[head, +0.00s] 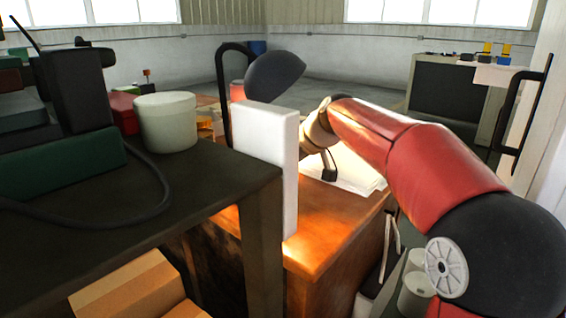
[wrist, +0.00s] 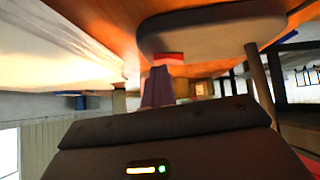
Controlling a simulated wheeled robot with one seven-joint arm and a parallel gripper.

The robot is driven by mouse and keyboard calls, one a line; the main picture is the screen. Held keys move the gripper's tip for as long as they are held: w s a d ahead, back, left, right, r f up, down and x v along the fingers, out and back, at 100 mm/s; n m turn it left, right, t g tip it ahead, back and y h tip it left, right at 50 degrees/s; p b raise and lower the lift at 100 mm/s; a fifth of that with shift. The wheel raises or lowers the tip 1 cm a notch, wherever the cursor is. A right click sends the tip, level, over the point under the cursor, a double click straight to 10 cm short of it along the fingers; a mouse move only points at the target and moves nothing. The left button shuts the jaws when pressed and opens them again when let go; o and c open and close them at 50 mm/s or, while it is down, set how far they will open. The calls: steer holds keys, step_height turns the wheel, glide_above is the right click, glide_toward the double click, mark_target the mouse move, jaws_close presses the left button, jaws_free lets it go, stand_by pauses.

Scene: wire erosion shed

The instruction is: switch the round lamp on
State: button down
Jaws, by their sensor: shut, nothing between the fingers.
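A lamp with a dark dome shade (head: 275,76) on a black curved stem (head: 223,85) rises behind a white upright panel in the head view. Whether it is lit I cannot tell. In the wrist view a rounded grey slab (wrist: 212,32), probably the lamp's base, lies on the orange wooden desk, with a red piece (wrist: 172,57) at its near edge. My gripper (wrist: 160,72) is shut and empty, its tips close to the red piece; I cannot tell whether they touch. In the head view my arm reaches over the desk, and the white panel hides part of that area.
The white panel (head: 266,135) stands between the dark table (head: 190,192) and the wooden desk (head: 335,232). A pale round canister (head: 166,122) and dark equipment stand on the table. Papers (head: 350,168) lie on the desk. Open floor shows behind.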

steer(key=shift+s+a, duration=0.5)
steer(key=shift+s, duration=0.05)
steer(key=shift+r, duration=0.1)
steer(key=r+p, duration=0.1)
steer(key=r, duration=0.1)
steer(key=r+p, duration=0.2)
steer(key=shift+s+a+r, duration=0.1)
steer(key=shift+s+a, duration=0.1)
steer(key=b+v, duration=0.1)
steer(key=v, duration=0.9)
steer(key=shift+s+f, duration=0.2)
steer(key=shift+s, duration=0.05)
steer(key=shift+s, duration=0.1)
